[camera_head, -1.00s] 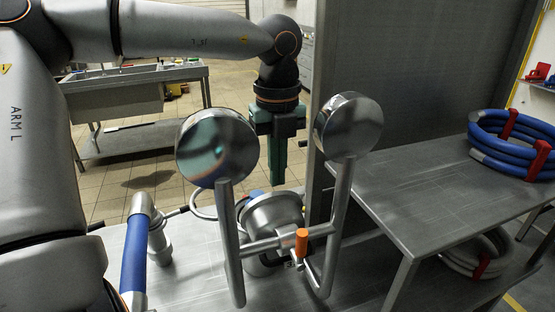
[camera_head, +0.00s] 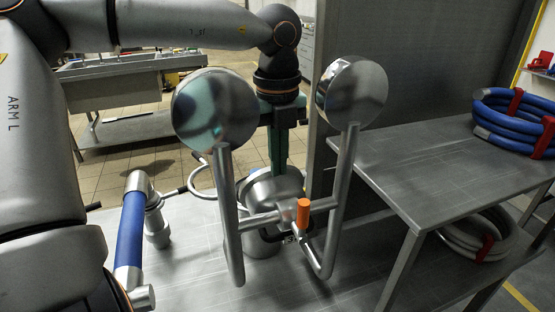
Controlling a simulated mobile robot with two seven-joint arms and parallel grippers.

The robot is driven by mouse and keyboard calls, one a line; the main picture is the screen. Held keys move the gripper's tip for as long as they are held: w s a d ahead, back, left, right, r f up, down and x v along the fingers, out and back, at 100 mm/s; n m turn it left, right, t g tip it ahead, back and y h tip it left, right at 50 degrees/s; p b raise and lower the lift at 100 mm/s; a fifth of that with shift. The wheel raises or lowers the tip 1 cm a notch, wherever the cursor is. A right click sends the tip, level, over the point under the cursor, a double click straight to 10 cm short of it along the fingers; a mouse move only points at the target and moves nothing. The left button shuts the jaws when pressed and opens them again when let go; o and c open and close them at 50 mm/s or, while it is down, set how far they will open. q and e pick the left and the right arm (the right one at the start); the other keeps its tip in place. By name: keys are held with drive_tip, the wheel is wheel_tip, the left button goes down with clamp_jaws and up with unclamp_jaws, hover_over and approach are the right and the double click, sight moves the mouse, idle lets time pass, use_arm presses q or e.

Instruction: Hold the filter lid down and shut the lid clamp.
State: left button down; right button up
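The round metal filter lid (camera_head: 262,188) is in the middle of the head view, on a housing on the steel table. The orange handle (camera_head: 303,212) of what looks like the lid clamp stands upright at its front right. My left gripper (camera_head: 279,168) points straight down from behind, with its green fingers close together and nothing seen between them. Its tips are at the lid's upper edge. I cannot tell whether they touch the lid or sit just above it. My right gripper is out of view.
Two upright bars with round shiny discs (camera_head: 215,108) and (camera_head: 352,92), joined by a crossbar, stand in front of the lid. A blue-sleeved pipe (camera_head: 131,230) is at the left. A side table (camera_head: 420,185) with a blue hose coil (camera_head: 490,138) is at the right.

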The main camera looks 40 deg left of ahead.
use_arm(q)
drive_tip(key=shift+s+a+f, duration=0.1)
drive_tip(key=shift+a+f, duration=0.2)
drive_tip(key=shift+f, duration=0.45)
drive_tip(key=shift+a, duration=0.3)
drive_tip(key=shift+w+a+f+p, duration=1)
drive_tip(key=shift+w+a, duration=0.95)
drive_tip(key=shift+a, duration=1.6)
drive_tip(key=shift+w+a+f+p, duration=0.95)
drive_tip(key=shift+w+a, duration=0.95)
drive_tip(key=shift+a, duration=1.6)
wheel_tip(320, 180, up, 7)
drive_tip(key=p, duration=0.1)
drive_tip(key=shift+w+p, duration=0.15)
drive_tip(key=shift+p, duration=0.2)
